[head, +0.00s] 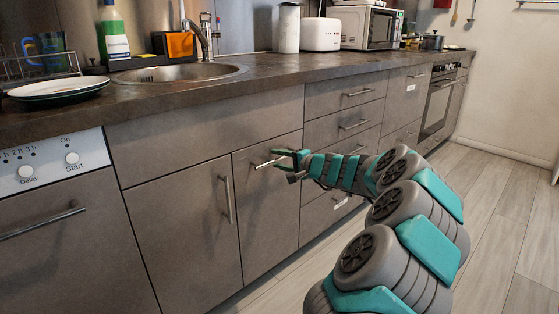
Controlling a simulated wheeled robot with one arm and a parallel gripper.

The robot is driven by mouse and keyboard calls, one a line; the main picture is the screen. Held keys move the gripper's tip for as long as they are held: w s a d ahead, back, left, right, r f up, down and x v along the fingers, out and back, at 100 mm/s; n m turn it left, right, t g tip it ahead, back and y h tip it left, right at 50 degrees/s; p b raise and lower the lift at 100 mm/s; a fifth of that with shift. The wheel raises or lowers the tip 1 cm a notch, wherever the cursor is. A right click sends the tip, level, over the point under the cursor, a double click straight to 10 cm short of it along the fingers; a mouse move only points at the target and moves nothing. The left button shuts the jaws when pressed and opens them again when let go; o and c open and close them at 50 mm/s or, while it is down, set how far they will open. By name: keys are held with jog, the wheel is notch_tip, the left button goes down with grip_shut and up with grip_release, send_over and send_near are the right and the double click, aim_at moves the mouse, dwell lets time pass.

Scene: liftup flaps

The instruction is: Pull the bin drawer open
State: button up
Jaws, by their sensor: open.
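A tall grey-brown front (264,215), which looks like the bin drawer, is right of the under-sink door and sits flush with its neighbours. Its light horizontal bar handle (261,165) is near its top edge. My gripper (279,160) is open at the right part of this handle, reaching in from the right. The jaws hide the handle's right end. I cannot tell whether the fingers are around the bar or just in front of it.
The under-sink door (175,215) with a vertical handle is to the left, then a dishwasher (60,220). A drawer stack (345,125) is to the right. The countertop (270,80) runs above. Open wooden floor (490,200) lies at the right.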

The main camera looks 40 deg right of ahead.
grip_shut()
dwell(1.4)
